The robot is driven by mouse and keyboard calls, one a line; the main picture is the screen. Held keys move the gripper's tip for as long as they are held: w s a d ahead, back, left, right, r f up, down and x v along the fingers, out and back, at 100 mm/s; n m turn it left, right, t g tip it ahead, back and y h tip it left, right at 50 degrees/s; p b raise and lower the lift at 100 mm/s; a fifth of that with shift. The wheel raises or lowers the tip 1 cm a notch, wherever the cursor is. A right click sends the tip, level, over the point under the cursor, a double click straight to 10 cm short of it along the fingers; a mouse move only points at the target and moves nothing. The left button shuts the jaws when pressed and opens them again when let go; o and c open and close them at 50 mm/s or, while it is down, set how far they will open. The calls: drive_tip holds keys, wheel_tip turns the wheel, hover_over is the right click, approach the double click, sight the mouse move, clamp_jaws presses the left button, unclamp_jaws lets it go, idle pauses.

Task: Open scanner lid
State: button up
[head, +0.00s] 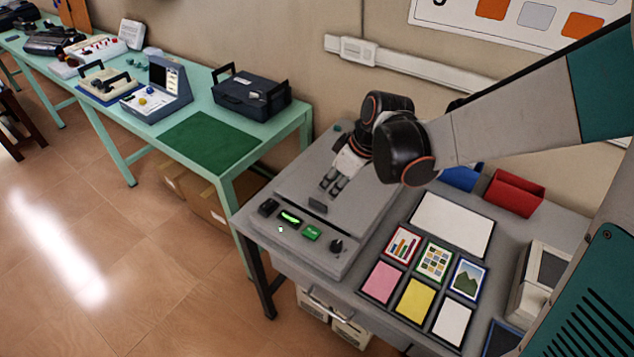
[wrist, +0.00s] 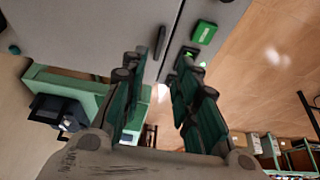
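The grey scanner (head: 300,238) stands on the left part of the grey desk. Its flat lid (head: 290,190) looks shut, and my arm hides part of it. A small dark handle (head: 318,205) stands up at the lid's front edge. My gripper (head: 333,187) is above the lid, just behind the handle in the head view. In the wrist view my gripper (wrist: 157,68) has its two fingers apart with nothing between them. The handle (wrist: 160,42) shows just beyond the fingertips, and I see no contact. The lid (wrist: 95,28) fills the upper left there.
The scanner's front panel has a green button (head: 312,233), a lit green display (head: 290,217) and dark knobs. Coloured cards and a white sheet (head: 452,224) lie to the right. Red (head: 514,193) and blue bins stand behind. A green bench (head: 235,172) stands to the left.

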sight(321, 203)
drive_tip(key=b+x, duration=0.3)
drive_tip(key=x, duration=0.7)
drive_tip(key=shift+f, duration=0.15)
clamp_jaws()
